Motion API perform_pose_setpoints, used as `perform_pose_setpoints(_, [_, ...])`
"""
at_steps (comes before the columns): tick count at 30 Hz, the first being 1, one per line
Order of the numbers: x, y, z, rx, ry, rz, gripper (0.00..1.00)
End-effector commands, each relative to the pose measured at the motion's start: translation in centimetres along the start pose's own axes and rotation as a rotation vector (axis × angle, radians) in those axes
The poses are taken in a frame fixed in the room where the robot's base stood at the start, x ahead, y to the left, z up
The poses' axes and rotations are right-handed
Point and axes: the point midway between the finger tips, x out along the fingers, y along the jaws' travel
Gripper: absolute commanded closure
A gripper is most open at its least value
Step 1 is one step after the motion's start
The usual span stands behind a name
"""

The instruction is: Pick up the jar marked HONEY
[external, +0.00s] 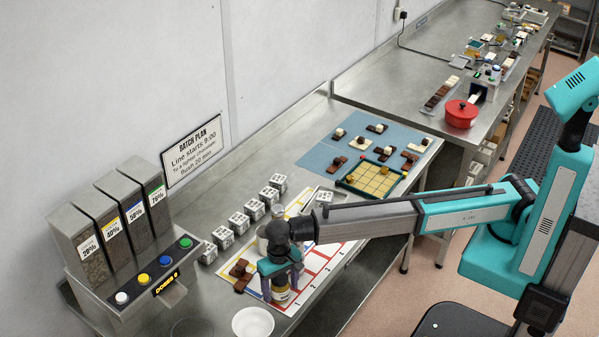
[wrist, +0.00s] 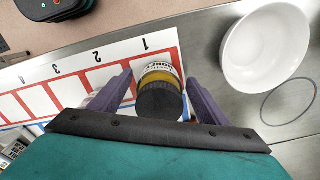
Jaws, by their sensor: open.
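The HONEY jar (wrist: 161,84) has a black lid, a pale label and amber contents. In the wrist view it stands between the two purple fingers of my gripper (wrist: 159,97), near the square numbered 1 on the red and white mat (wrist: 68,78). A gap shows on each side of the jar, and the fingers look apart from it. In the external view my gripper (external: 280,287) is low over the bench with the jar (external: 281,294) below it, partly hidden by the gripper. The gripper is open.
A white bowl (wrist: 266,50) stands right of the jar in the wrist view; it also shows in the external view (external: 253,323). Brown chocolate pieces (external: 241,273) lie left of my gripper. A dispenser (external: 125,245) and a row of white blocks (external: 239,222) stand behind.

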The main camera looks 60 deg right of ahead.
Motion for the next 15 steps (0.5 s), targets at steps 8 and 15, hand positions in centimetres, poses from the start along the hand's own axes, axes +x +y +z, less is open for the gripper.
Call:
perform_pose_setpoints(8, [-0.02, 0.0, 0.0, 0.0, 0.0, 0.0, 0.39])
perform_pose_setpoints(15, [-0.02, 0.0, 0.0, 0.0, 0.0, 0.0, 0.79])
